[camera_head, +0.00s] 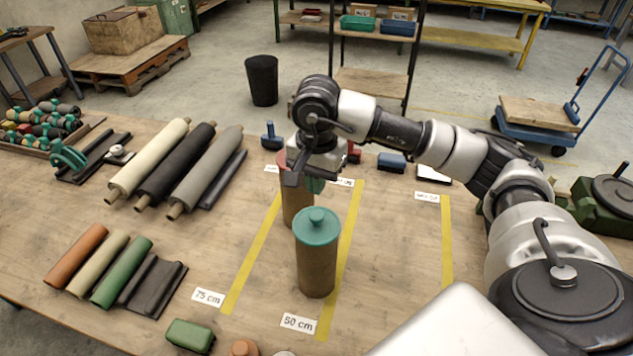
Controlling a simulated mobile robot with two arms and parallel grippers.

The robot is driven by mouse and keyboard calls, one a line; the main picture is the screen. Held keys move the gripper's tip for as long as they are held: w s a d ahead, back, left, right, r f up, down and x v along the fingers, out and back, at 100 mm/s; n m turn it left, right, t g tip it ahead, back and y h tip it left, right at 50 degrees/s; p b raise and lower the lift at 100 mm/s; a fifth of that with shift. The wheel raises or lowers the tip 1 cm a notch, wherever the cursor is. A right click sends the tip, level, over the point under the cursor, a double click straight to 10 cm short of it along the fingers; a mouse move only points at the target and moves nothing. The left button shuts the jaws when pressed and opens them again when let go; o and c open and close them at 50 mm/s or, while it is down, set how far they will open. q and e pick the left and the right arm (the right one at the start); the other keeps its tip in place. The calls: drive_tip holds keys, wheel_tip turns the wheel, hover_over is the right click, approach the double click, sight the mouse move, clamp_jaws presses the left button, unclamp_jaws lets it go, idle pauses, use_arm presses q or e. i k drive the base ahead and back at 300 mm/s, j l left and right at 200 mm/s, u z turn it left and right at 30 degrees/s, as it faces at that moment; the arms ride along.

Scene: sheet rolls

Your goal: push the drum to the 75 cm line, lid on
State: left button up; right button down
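A brown drum (316,272) with a teal knobbed lid (317,227) on it stands upright on the table. It is between the yellow 75 cm line (250,254) and the yellow 50 cm line (341,259), close beside the 50 cm line. Behind it is a second brown cylinder (292,207) with a reddish top, partly hidden by my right gripper. My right gripper (304,183) is above and behind the teal lid, in front of the second cylinder. A small teal piece shows at its fingers; I cannot tell whether it is held. My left gripper is out of view.
Large rolls (177,167) and smaller rolls (100,262) lie at the left. A green block (190,335) is at the front edge. Another yellow line (446,245) runs at the right, beside my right arm. The table left of the 75 cm line is partly clear.

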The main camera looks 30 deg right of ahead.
sight(316, 266)
drive_tip(key=k+j, duration=1.15)
drive_tip(key=k, duration=0.15)
